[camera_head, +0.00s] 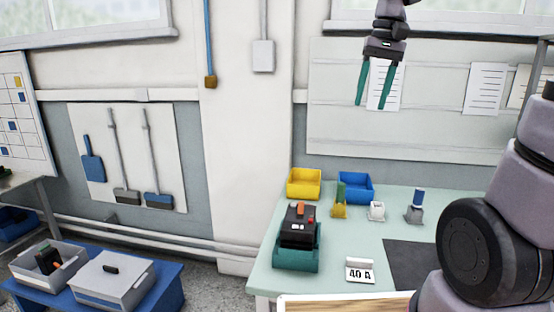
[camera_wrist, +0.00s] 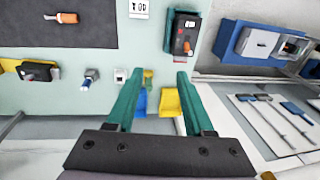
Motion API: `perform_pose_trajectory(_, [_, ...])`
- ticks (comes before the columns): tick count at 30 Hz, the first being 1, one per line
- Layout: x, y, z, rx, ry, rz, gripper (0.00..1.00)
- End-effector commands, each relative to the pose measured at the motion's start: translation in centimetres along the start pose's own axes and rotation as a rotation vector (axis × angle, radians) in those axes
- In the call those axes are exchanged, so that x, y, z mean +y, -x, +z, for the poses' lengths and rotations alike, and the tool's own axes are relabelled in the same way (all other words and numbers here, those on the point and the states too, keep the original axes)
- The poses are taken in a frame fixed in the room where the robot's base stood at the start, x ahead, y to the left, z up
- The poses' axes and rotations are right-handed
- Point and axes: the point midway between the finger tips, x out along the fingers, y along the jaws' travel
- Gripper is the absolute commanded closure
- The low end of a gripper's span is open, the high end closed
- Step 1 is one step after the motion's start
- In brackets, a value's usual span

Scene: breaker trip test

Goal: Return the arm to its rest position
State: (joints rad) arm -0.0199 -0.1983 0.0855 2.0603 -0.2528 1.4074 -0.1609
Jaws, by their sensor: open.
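My gripper (camera_head: 372,105) hangs high in front of the wall panel, above and behind the workbench, fingers pointing down. Its two teal fingers are apart with nothing between them. They also show in the wrist view (camera_wrist: 159,77), spread over the bench's back edge. The black breaker (camera_head: 298,232), with an orange lever and a red button, sits in a teal holder (camera_head: 297,260) on the bench, well below and left of my gripper. The breaker also shows in the wrist view (camera_wrist: 184,34). My gripper touches nothing.
The pale green bench (camera_head: 335,225) carries a yellow bin (camera_head: 304,184), a blue bin (camera_head: 357,187), small stands (camera_head: 376,211), a "40 A" card (camera_head: 360,270) and a dark mat (camera_head: 408,262). A blue low table (camera_head: 165,285) with grey boxes stands left. Air around my gripper is clear.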

Motion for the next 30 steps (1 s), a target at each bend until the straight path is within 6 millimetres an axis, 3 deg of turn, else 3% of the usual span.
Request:
perform_pose_trajectory(6, [2.7,1.4,5.3,0.254,-0.062,-0.09,0.47])
perform_pose_trajectory(12, [4.4,1.3,8.3,0.429,-0.115,-0.163,0.47])
perform_pose_trajectory(18, [5.0,1.0,9.4,0.497,-0.137,-0.194,0.47])
perform_pose_trajectory(30, [5.0,1.0,9.4,0.499,-0.138,-0.195,0.47])
